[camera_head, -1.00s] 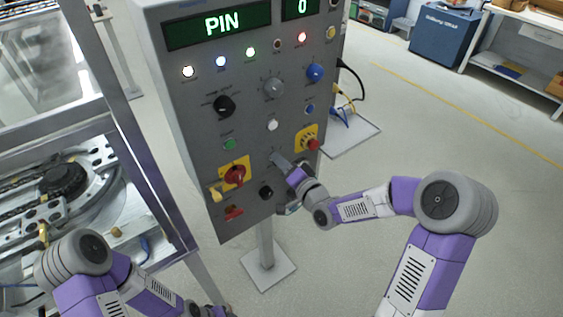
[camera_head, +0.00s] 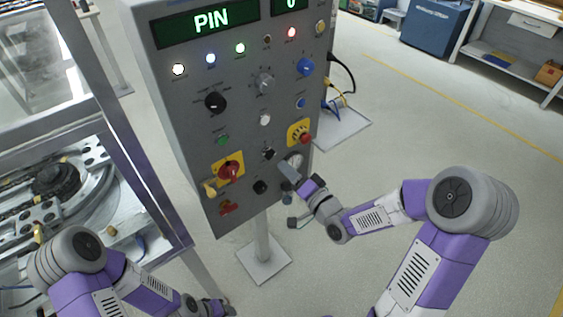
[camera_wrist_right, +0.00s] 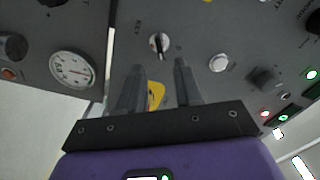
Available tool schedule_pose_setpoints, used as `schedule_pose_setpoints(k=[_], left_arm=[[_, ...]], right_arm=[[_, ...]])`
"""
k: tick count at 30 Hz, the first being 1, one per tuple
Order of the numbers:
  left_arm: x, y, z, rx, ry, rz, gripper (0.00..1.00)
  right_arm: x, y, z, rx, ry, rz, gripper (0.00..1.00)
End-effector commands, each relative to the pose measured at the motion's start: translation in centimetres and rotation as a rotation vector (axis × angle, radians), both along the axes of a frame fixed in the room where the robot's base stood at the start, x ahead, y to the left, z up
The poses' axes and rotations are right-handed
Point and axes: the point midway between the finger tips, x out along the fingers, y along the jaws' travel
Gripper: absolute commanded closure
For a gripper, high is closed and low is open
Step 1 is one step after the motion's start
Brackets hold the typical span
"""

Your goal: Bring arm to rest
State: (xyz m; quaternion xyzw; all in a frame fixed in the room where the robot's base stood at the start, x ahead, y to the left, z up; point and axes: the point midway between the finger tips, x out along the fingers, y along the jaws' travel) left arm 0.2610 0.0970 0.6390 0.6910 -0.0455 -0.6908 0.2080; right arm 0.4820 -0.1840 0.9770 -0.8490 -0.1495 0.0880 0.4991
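My right arm reaches in from the right in the head view. Its gripper (camera_head: 284,168) is in front of the lower right part of the grey control panel (camera_head: 185,120), beside a black switch (camera_head: 268,153) and a round gauge (camera_head: 294,159). In the right wrist view the two fingers of this gripper (camera_wrist_right: 160,82) are apart with nothing held between them. A key switch (camera_wrist_right: 158,44) is beyond the fingertips, with the gauge (camera_wrist_right: 72,69) to the left. My left gripper (camera_head: 212,307) is low at the bottom edge of the head view, and its fingers are not clear.
A metal-framed machine (camera_head: 135,165) stands at the left, close to my left arm. The panel stands on a post with a square foot (camera_head: 264,260). Cables lie on a floor plate (camera_head: 342,126) behind it. The floor at the right is open.

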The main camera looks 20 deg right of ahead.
Motion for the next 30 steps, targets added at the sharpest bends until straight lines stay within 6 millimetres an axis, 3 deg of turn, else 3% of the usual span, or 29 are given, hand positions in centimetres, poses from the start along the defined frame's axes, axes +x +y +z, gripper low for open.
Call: schedule_pose_setpoints(k=[17,20,23,26,30], left_arm=[[0.0,0.0,0.1,0.0,0.0,0.0,0.48],[0.0,0.0,0.1,0.0,0.0,0.0,0.48],[0.0,0.0,0.1,0.0,0.0,0.0,0.48],[0.0,0.0,0.1,0.0,0.0,0.0,0.48],[0.0,0.0,0.0,0.0,0.0,0.0,0.48]], right_arm=[[-0.5,-0.2,-0.1,0.0,0.001,0.0,0.65],[-0.5,0.0,-1.3,-0.011,0.034,-0.002,0.65],[-0.5,0.7,-5.1,-0.058,0.141,0.0,0.65],[-1.6,2.1,-11.4,-0.143,0.324,0.028,0.65],[-6.1,4.8,-21.0,-0.299,0.62,0.142,0.65]])
